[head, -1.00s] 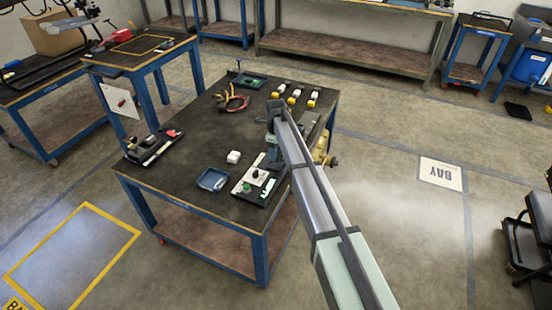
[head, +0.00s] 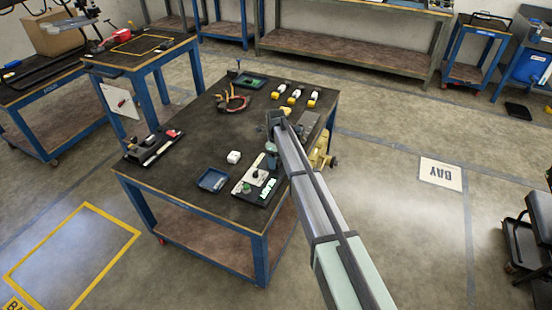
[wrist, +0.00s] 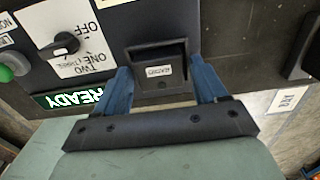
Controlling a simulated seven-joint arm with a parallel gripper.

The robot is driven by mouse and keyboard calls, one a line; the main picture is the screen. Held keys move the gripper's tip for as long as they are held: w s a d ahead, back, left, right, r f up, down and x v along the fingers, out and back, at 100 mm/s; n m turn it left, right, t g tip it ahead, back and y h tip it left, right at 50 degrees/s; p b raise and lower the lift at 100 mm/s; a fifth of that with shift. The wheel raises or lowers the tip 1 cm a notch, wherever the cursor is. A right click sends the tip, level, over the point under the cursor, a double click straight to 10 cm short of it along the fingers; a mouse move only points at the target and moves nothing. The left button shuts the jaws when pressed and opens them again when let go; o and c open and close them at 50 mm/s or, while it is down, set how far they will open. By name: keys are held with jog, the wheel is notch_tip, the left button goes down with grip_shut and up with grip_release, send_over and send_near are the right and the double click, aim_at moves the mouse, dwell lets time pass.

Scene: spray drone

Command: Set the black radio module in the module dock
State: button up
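The black radio module (wrist: 160,72), with a white RADIO label, is between the two blue fingers of my gripper (wrist: 162,68) in the wrist view. A dark raised rim behind the module looks like the module dock, on the black control panel (wrist: 100,12); I cannot tell how deep the module sits. In the head view my gripper (head: 271,150) is low over the back right part of that panel (head: 240,190), and the module is too small to make out.
The panel carries a rotary knob (wrist: 62,44), a green button (wrist: 8,70) and a lit READY sign (wrist: 72,99) close to my gripper. A blue tray (head: 212,180) and a white block (head: 234,157) lie to the left. Several yellow-and-white items (head: 295,96) stand at the back.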

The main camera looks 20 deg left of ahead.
jog(key=shift+o, duration=0.5)
notch_tip(320, 180, up, 12)
jog(key=shift+r, duration=0.15)
dwell(0.3)
